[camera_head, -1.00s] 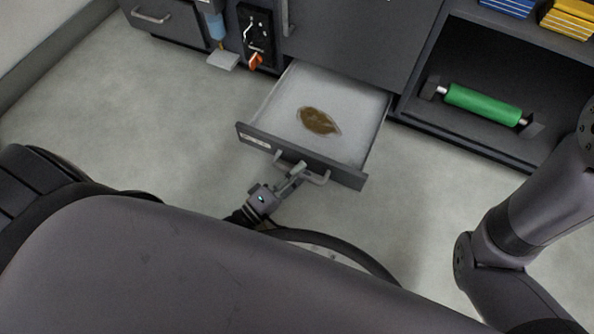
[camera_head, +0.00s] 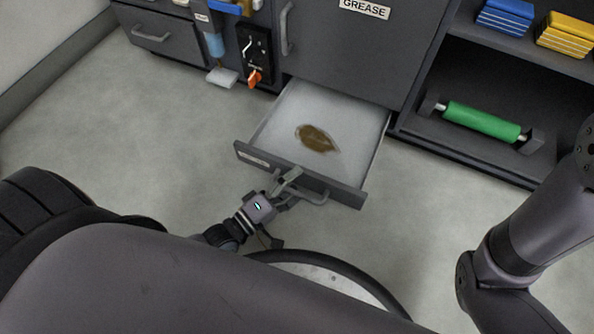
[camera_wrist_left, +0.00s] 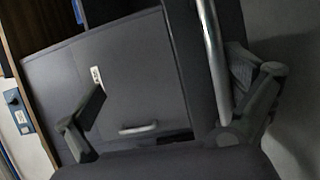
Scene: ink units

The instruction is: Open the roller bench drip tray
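The drip tray (camera_head: 352,118) is a pale, shallow drawer pulled well out from under the dark bench, with a brown puddle (camera_head: 316,138) inside. Its dark front (camera_head: 345,196) carries a grey bar handle (camera_head: 318,198). My left gripper (camera_head: 287,190) is at the left part of this handle. In the left wrist view my left gripper's fingers (camera_wrist_left: 172,105) are spread wide, and the handle bar (camera_wrist_left: 211,55) runs between them, close to the right finger. Whether it touches a finger is unclear. My right arm shows at the right; its gripper is out of frame.
A GREASE door (camera_head: 345,50) is above the tray. A closed drawer (camera_head: 165,35) and a black panel with an orange lever (camera_head: 254,78) are at the left. A green roller (camera_head: 482,121) lies in the right bay. The floor before the bench is clear.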

